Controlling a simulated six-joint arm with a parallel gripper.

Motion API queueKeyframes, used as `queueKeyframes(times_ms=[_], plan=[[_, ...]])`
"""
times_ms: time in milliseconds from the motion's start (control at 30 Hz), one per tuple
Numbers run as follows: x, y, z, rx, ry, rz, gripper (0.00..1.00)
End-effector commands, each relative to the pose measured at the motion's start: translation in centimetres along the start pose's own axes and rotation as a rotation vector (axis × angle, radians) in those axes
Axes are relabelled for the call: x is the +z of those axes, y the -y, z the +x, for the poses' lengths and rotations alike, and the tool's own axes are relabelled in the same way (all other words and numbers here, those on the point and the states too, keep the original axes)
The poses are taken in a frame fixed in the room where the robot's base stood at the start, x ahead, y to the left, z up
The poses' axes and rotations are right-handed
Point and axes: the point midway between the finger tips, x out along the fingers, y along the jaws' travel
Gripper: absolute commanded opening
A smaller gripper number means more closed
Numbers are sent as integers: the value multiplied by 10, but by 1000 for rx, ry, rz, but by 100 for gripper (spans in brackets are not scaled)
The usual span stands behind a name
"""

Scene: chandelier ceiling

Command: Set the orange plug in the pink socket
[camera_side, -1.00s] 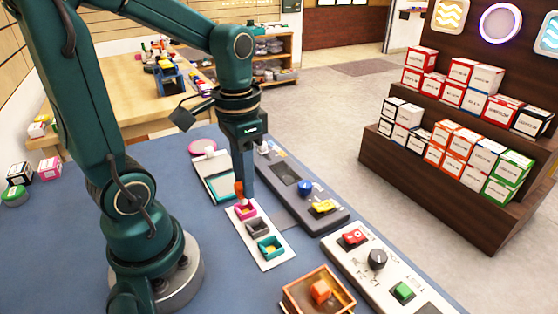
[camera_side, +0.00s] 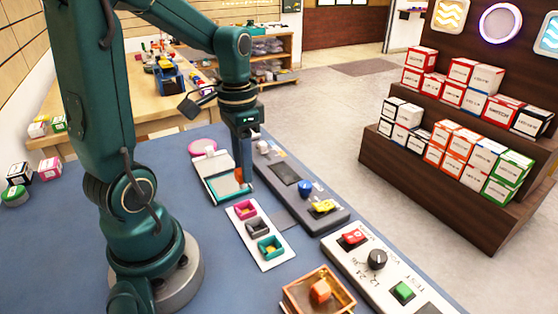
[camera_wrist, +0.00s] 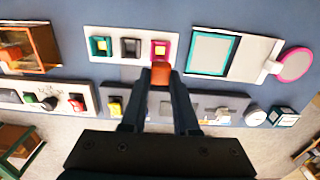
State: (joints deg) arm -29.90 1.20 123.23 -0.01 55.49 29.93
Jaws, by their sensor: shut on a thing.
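The orange plug (camera_side: 239,175) is in my gripper (camera_side: 242,168), which points down and is shut on it. In the wrist view the orange plug (camera_wrist: 161,74) sits between the fingertips (camera_wrist: 160,80). The pink socket (camera_side: 245,209) is the far one on a white strip (camera_side: 268,262). The plug is held apart from it and above it in the side view.
A grey socket (camera_side: 257,228) and a teal socket (camera_side: 270,247) share the strip. A teal-framed tray (camera_side: 228,187) lies behind. A dark panel (camera_side: 335,218) with blue and yellow knobs runs to the right. A wooden box (camera_side: 300,302) holding an orange block stands in front.

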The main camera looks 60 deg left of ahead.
Motion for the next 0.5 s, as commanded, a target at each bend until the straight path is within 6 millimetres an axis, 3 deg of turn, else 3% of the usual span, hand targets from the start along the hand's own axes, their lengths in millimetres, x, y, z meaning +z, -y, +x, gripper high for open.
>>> queueKeyframes(times_ms=[500], plan=[[1,0,39,2,3,0,0]])
